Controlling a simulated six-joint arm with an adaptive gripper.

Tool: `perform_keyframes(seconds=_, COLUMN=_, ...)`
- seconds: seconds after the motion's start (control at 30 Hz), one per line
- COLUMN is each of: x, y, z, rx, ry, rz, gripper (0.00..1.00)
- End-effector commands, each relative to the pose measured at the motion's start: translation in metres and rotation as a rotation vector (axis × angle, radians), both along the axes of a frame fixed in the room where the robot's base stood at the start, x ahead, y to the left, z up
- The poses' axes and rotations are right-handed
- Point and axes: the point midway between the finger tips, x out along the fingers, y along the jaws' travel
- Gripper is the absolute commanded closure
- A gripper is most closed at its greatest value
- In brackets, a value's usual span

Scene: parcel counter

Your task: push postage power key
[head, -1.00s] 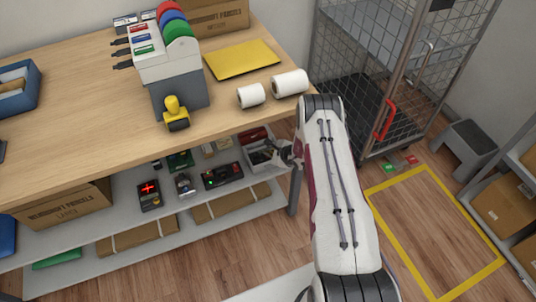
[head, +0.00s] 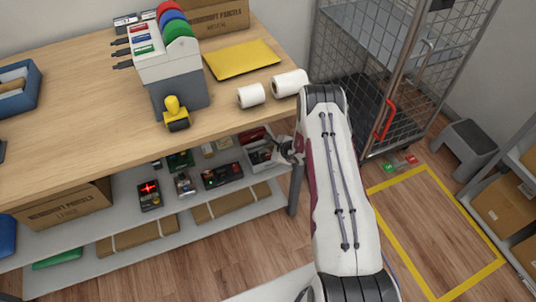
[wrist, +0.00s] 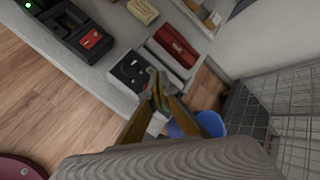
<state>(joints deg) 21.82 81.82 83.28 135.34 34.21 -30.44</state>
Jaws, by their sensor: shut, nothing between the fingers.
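No key can be read as the postage power key. A pale machine with a black top panel (wrist: 130,72) sits at the right end of the lower shelf; it also shows in the head view (head: 262,154), partly behind my gripper. Small marks show on its panel, too small to read. My gripper (wrist: 158,92) is shut and empty, its fingertips close to this machine's near edge; contact cannot be told. In the head view my gripper (head: 284,150) is at the shelf's right end, below the tabletop.
A red-topped item (wrist: 175,45) lies beside the pale machine. A black device with a red part (head: 222,175) and one with a lit red cross (head: 149,188) stand further left. The tabletop (head: 80,120) overhangs the shelf. A wire cage trolley (head: 375,75) stands right.

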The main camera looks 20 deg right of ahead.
Motion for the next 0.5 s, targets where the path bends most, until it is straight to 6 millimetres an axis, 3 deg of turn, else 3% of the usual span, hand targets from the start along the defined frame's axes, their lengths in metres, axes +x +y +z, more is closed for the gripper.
perform_keyframes(seconds=0.5, x=0.0, y=0.0, z=0.033, rx=0.0, ry=0.0, rz=0.0, gripper=1.0)
